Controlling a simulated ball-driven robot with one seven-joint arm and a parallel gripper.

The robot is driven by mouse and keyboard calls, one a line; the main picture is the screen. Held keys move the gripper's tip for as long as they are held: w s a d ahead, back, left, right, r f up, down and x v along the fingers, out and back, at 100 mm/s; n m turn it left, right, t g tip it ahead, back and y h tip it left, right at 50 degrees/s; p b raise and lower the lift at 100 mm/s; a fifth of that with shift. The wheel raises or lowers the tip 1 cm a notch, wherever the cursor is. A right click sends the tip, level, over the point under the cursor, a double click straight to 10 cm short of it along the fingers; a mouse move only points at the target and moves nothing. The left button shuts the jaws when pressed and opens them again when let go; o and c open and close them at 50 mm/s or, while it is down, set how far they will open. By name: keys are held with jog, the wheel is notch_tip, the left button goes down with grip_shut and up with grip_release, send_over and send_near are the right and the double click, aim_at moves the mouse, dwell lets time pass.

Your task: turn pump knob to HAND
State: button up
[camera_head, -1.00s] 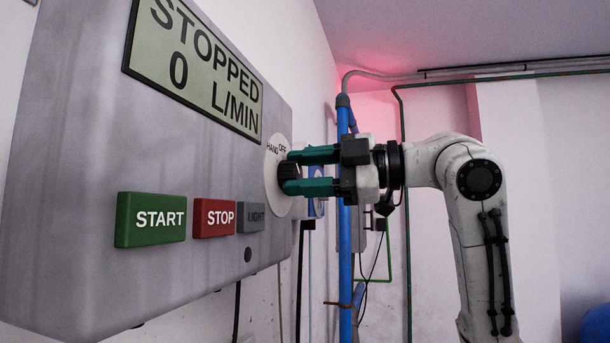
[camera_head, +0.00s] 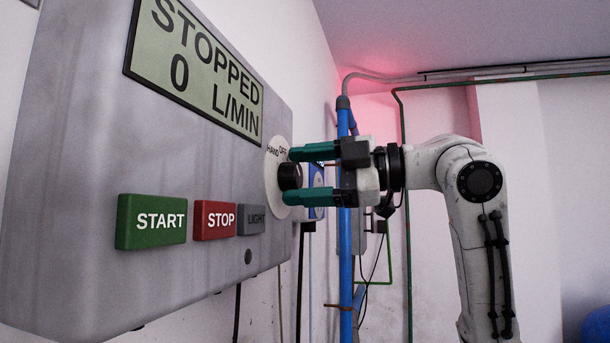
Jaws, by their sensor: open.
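The pump knob (camera_head: 290,176) is a black knob on a round white dial plate (camera_head: 273,196) at the right end of the grey panel. HAND and OFF are printed along the top of the plate. I cannot make out where the knob points. My gripper (camera_head: 293,177) comes in from the right with its green fingers open, one above and one below the knob. There are gaps between the fingers and the knob. Part of the plate's right side is hidden behind the fingers.
The panel's display (camera_head: 197,66) reads STOPPED, 0 L/MIN. Below it are a green START button (camera_head: 151,220), a red STOP button (camera_head: 214,219) and a grey LIGHT button (camera_head: 251,219). A blue pipe (camera_head: 345,270) runs vertically behind my gripper.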

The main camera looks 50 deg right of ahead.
jog(key=b+v, duration=0.2)
jog(key=v, duration=0.8)
jog(key=shift+s+d, duration=0.2)
jog(key=shift+s, duration=0.15)
